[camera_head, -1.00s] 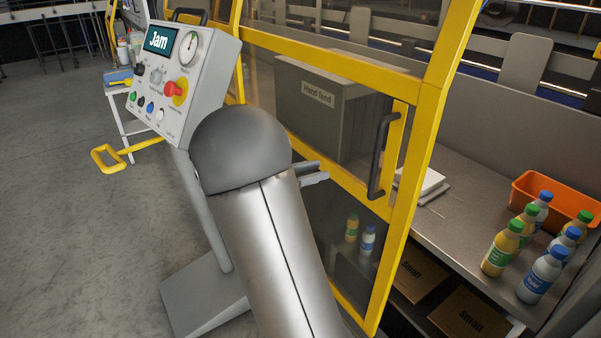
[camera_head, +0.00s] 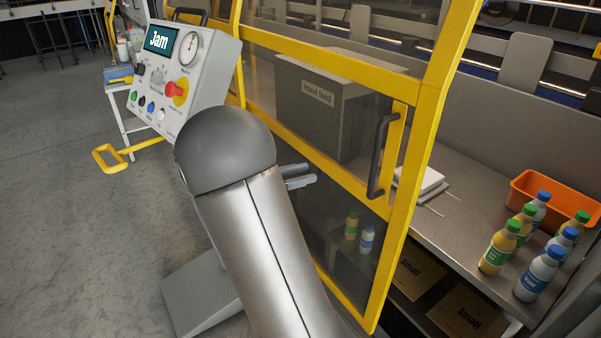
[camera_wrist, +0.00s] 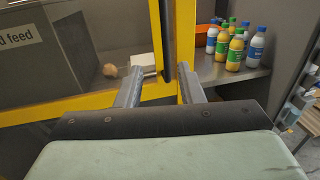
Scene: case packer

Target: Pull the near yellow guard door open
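The near yellow guard door (camera_head: 409,210) is a yellow frame with clear panels and appears shut. Its dark vertical handle (camera_head: 380,157) is on the right upright. The handle also shows in the wrist view (camera_wrist: 160,38), ahead of the fingers and between their directions. My gripper (camera_head: 312,173) is left of the handle in the head view, apart from it. In the wrist view my gripper (camera_wrist: 160,70) has its two fingers spread with nothing held between them. My arm hides part of the door's lower left.
A control panel (camera_head: 205,75) showing "Jam" stands left of the door, with a yellow bar (camera_head: 140,147) sticking out. Right of the door, a grey shelf (camera_head: 460,215) holds several bottles and an orange bin (camera_head: 545,187). The floor (camera_head: 80,230) at left is clear.

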